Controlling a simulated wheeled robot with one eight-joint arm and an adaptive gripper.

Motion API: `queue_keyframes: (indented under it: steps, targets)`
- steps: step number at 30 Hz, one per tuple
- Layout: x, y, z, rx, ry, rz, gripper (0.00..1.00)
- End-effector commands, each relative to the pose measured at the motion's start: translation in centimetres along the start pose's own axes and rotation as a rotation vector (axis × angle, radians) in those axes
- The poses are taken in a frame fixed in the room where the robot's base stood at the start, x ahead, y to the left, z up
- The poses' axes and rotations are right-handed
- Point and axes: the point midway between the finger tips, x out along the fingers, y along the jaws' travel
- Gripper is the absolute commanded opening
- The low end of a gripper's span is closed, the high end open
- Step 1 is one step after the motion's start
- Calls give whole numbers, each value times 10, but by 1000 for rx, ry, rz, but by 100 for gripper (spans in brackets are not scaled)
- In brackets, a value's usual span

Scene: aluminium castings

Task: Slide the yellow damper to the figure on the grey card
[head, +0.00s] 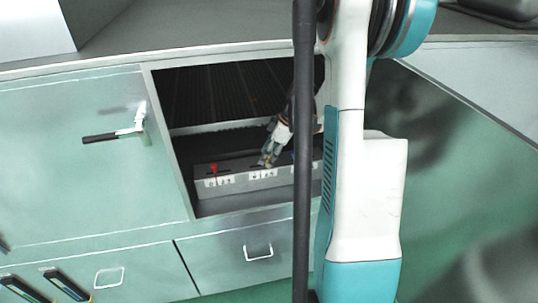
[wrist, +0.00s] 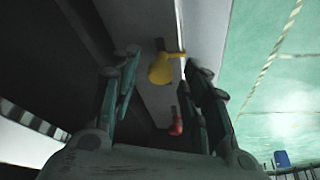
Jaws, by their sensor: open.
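The yellow damper (wrist: 160,70) is a rounded knob with a short arm, on a pale grey ledge in the wrist view. My gripper (wrist: 163,64) is open, with one finger on each side of the yellow damper; I cannot tell whether either touches it. In the head view my gripper (head: 267,162) is low inside the cabinet opening, over the ledge (head: 240,182), and the yellow damper is not clearly seen there. Pale cards with small dark figures, such as the middle card (head: 262,174), are on the ledge front. Which one is grey and what the figures read are too small to tell.
A red damper (head: 214,169) stands left of my gripper; it also shows in the wrist view (wrist: 177,122). The opening's frame (head: 172,150) surrounds the ledge closely. My arm hides the ledge's right part.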

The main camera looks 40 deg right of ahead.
Motion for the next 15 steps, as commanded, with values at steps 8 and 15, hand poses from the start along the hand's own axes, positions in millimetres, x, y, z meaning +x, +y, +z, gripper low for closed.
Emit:
queue_keyframes:
  steps: [8, 15]
  targets:
    - [0, 0, 0, 0, 0, 0, 6]
    - [2, -2, -5, -1, 0, -1, 0]
